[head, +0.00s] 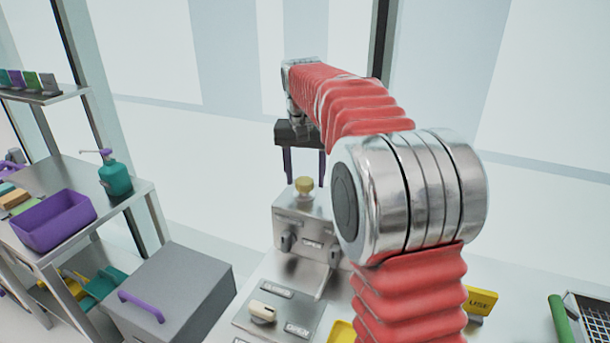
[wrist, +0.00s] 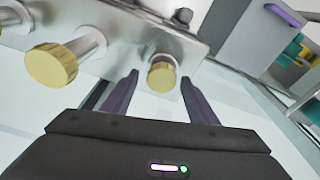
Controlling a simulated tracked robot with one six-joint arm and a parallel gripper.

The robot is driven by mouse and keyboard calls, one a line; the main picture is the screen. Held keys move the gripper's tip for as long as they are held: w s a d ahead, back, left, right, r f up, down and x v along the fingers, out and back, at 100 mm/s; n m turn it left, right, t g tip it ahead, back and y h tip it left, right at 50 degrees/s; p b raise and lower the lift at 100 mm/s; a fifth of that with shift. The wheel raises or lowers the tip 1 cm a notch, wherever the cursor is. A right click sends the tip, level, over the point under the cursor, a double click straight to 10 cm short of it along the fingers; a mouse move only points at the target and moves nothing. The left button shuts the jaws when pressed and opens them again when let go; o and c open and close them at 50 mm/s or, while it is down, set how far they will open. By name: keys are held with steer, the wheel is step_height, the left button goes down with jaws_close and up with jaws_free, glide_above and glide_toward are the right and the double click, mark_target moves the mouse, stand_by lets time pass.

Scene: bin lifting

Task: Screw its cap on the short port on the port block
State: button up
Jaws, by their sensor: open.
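The metal port block (head: 300,228) stands on the bench below my gripper (head: 306,182). A yellow ribbed cap (head: 304,185) sits at the top of the block. In the wrist view this cap (wrist: 162,76) is close against the block (wrist: 140,35), on what looks like the short port; whether it is seated fully I cannot tell. My gripper (wrist: 159,79) is open, with one dark finger on each side of this cap and gaps visible. A second yellow cap (wrist: 50,66) is on a longer metal port to the left in the wrist view.
Another port is cut off at the wrist view's left edge. The block's front has dark knobs and an OPEN label. A panel with a cream handle (head: 262,312) lies before it. A grey bin (head: 170,290) and a shelf with a purple tub (head: 55,220) stand left.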

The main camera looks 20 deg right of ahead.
steer(key=shift+n, duration=0.3)
steer(key=n+y, duration=0.1)
steer(key=n, duration=0.5)
steer(key=shift+n+y, duration=0.5)
steer(key=shift+n, duration=2.6)
steer(key=shift+c, duration=0.5)
steer(key=c, duration=0.7)
steer(key=shift+a+m+h, duration=0.1)
steer(key=shift+m+h, duration=0.4)
steer(key=shift+m, duration=2.6)
steer(key=shift+c, duration=0.5)
steer(key=shift+m+h, duration=0.4)
steer(key=shift+m, duration=2.9)
